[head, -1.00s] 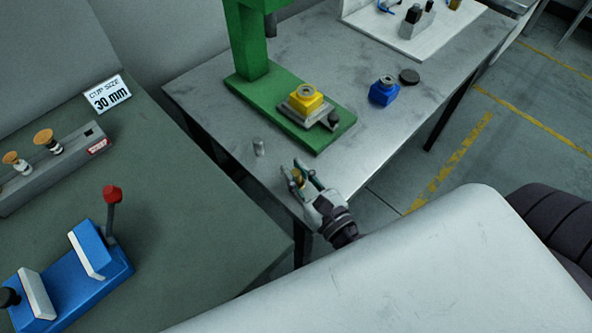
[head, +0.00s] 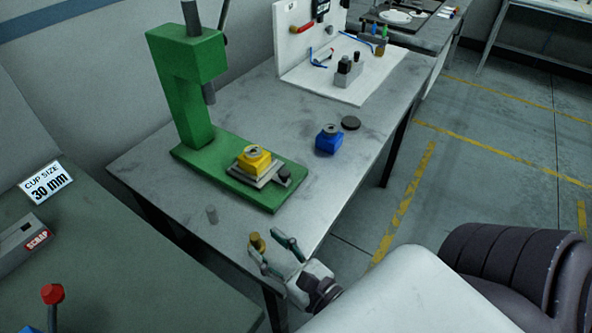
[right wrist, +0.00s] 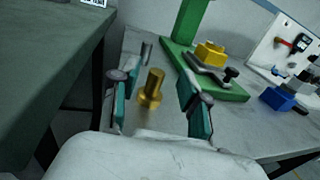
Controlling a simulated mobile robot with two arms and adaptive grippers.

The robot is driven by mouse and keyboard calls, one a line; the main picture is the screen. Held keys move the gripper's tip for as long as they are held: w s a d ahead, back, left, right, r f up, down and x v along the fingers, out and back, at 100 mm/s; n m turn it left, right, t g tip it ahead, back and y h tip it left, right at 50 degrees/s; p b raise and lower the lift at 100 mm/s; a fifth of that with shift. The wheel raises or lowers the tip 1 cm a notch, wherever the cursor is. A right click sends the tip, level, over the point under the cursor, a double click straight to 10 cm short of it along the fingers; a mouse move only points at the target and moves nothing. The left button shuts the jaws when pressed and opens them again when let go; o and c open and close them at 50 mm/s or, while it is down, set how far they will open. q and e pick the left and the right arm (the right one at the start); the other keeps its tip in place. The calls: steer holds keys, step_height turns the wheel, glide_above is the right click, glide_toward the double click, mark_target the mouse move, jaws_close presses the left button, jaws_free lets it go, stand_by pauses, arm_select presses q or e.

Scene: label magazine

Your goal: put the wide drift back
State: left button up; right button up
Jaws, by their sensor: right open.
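A brass stepped drift (head: 257,242) stands upright at the near edge of the grey table; it also shows in the right wrist view (right wrist: 151,88). A slimmer grey pin (head: 212,215) stands to its left. I cannot tell for sure which one is the wide drift. My right gripper (head: 275,252) is open and empty, low over the table's edge, just on the near side of the brass drift. In the right wrist view the drift appears between the spread fingers (right wrist: 155,92), not touching them. My left gripper is out of view.
A green press (head: 240,187) with a yellow block (head: 254,159) stands behind. A blue block (head: 328,139) and dark disc (head: 351,123) lie to the right. A white tool board (head: 340,85) is farther back. The green-grey bench (head: 120,270) with the scrap box (head: 22,250) is left.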

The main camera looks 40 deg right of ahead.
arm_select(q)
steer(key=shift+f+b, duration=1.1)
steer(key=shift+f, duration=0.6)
arm_select(e)
steer(key=s+d, duration=0.1)
steer(key=s, duration=0.6)
steer(key=shift+s, duration=0.25)
